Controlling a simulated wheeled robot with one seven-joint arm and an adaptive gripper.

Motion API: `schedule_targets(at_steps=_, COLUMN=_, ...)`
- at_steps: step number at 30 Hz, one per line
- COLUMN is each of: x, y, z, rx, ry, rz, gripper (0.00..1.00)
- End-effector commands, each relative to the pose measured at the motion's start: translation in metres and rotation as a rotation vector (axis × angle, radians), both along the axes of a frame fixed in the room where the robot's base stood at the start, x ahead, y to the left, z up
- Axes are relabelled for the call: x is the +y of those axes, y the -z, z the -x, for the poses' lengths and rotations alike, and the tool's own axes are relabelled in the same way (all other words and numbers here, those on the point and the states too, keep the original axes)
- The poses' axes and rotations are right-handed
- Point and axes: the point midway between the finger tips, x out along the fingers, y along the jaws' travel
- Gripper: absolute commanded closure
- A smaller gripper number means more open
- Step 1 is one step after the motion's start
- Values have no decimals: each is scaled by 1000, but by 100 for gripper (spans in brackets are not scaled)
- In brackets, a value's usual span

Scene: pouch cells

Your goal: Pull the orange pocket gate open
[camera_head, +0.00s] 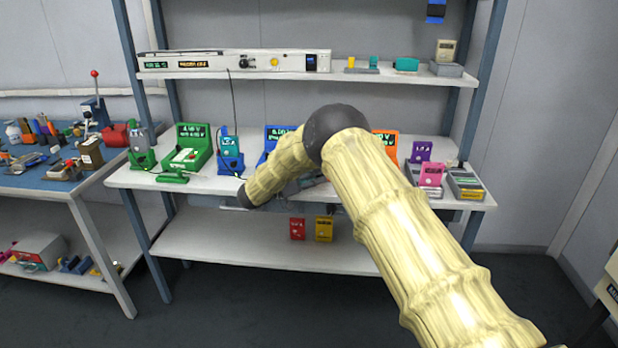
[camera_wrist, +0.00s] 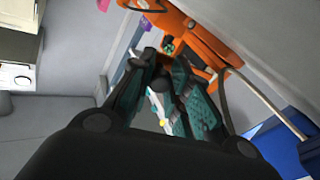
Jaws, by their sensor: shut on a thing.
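The orange unit (camera_head: 387,142) stands on the middle shelf, mostly hidden behind my arm in the head view. Its orange body (camera_wrist: 205,38) shows close up and tilted in the wrist view, just beyond my fingertips. The orange pocket gate cannot be clearly told apart from this body. My gripper (camera_wrist: 165,60) is shut on a small part at the orange unit, which appears to be the gate; the fingers hide most of what they hold. In the head view my gripper is hidden behind my arm.
Green (camera_head: 188,152) and teal-and-blue (camera_head: 230,155) units stand left on the shelf (camera_head: 135,178). A blue unit (camera_head: 270,140) is partly behind my arm. Purple and pink blocks (camera_head: 430,174) stand right of the orange unit. Red and yellow blocks (camera_head: 297,228) are on the lower shelf.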

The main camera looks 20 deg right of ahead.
Motion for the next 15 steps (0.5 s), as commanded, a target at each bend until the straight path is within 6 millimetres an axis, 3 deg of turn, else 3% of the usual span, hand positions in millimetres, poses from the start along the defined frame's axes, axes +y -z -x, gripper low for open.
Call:
schedule_targets(at_steps=11, x=-4, y=-5, z=-1, rx=-6, ry=5, rz=5, gripper=100)
schedule_targets(at_steps=12, x=-3, y=-5, z=-2, rx=-6, ry=4, rz=4, gripper=75)
schedule_targets(at_steps=15, x=-2, y=-4, z=-1, rx=-5, ry=3, rz=4, gripper=58)
